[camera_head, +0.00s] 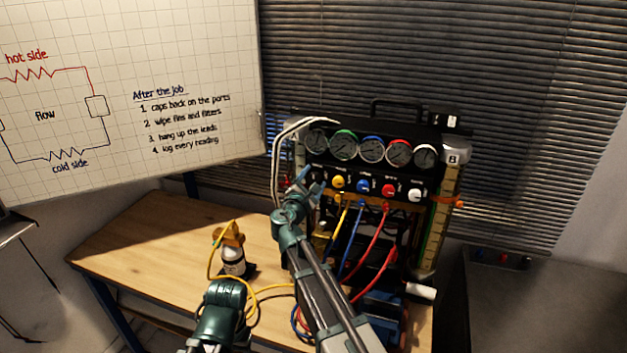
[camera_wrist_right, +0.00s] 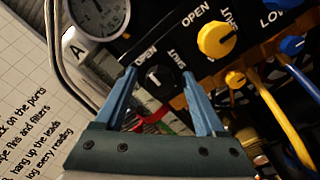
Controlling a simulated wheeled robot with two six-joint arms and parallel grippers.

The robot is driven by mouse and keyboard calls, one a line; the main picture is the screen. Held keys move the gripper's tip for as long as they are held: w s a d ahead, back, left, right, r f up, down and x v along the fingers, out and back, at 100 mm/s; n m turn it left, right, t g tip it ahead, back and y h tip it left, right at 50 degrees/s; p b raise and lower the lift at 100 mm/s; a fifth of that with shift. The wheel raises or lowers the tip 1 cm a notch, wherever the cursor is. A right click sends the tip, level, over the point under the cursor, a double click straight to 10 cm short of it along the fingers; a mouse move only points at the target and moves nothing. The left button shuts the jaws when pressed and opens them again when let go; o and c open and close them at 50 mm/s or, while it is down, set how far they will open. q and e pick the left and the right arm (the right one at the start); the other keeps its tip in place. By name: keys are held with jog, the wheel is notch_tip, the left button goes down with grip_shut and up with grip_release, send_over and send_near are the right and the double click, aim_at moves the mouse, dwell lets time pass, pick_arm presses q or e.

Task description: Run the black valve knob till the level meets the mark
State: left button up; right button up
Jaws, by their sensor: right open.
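The black valve knob (camera_wrist_right: 154,77) shows in the right wrist view, between the words OPEN and SHUT. My right gripper (camera_wrist_right: 160,72) is open, with its blue fingers on either side of the knob; I cannot tell whether they touch it. In the head view my right gripper (camera_head: 308,182) is at the left end of the knob row and hides the black knob. The rig's right column (camera_head: 448,220), under label B, has a yellow-green strip and an orange marker (camera_head: 447,202). A column labelled A (camera_wrist_right: 76,48) stands at the left. I cannot make out a liquid level.
The yellow knob (camera_wrist_right: 216,40) is close right of my right gripper. Blue, red and white knobs (camera_head: 415,195) continue the row under several gauges (camera_head: 371,149). Coloured hoses (camera_head: 376,240) hang below. A bottle (camera_head: 233,262) stands on the wooden table (camera_head: 140,240), whose left part is clear.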

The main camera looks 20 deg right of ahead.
jog(key=shift+c, duration=0.2)
grip_shut()
dwell(0.4)
jog(key=m, duration=0.9)
jog(key=shift+m, duration=0.3)
jog(key=m, duration=0.4)
jog(key=shift+m, duration=2.1)
